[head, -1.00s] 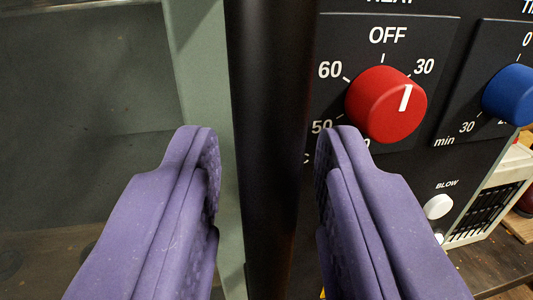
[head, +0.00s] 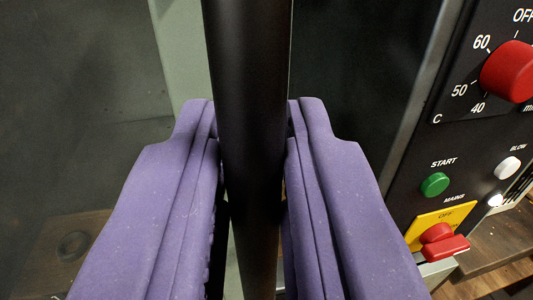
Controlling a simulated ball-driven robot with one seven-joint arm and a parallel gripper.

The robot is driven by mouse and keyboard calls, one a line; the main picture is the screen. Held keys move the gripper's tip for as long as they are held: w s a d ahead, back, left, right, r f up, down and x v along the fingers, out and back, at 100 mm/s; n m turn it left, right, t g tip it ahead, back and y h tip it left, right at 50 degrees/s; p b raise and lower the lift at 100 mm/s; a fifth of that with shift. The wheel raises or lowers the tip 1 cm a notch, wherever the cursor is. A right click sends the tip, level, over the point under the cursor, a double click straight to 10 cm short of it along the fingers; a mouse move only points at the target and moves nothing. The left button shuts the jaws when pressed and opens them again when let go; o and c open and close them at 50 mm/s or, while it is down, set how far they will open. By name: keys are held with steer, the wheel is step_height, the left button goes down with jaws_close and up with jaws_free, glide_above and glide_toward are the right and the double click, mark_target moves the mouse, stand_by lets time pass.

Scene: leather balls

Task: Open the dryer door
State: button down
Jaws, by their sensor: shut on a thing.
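My gripper (head: 252,130) has purple padded fingers, one on each side of a black upright handle bar (head: 248,60), and is shut on it. The bar runs from the top edge down between the fingers. Behind it is the dryer door (head: 180,50), with a pale grey-green frame strip and a dark glass-like pane (head: 85,110) at the left. Right of the bar a dark gap (head: 345,75) shows between the door and the control panel, so the door stands ajar. The fingers hide the lower part of the bar's surroundings.
The control panel (head: 410,190) at the right carries a red dial (head: 510,72), a green START button (head: 435,184), a white BLOW button (head: 508,167) and a red mains switch (head: 440,245) on yellow. A wooden surface (head: 490,270) lies at the lower right.

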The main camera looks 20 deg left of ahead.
steer(key=s+a, duration=0.7)
steer(key=a, duration=0.3)
steer(key=s+a+b, duration=0.1)
steer(key=s+a, duration=0.6)
steer(key=a, duration=0.4)
steer(key=shift+s+a, duration=0.3)
steer(key=c, duration=1.2)
jaws_free()
steer(key=p+v, duration=0.1)
steer(key=v, duration=0.6)
steer(key=shift+s+d, duration=0.2)
steer(key=shift+s, duration=0.15)
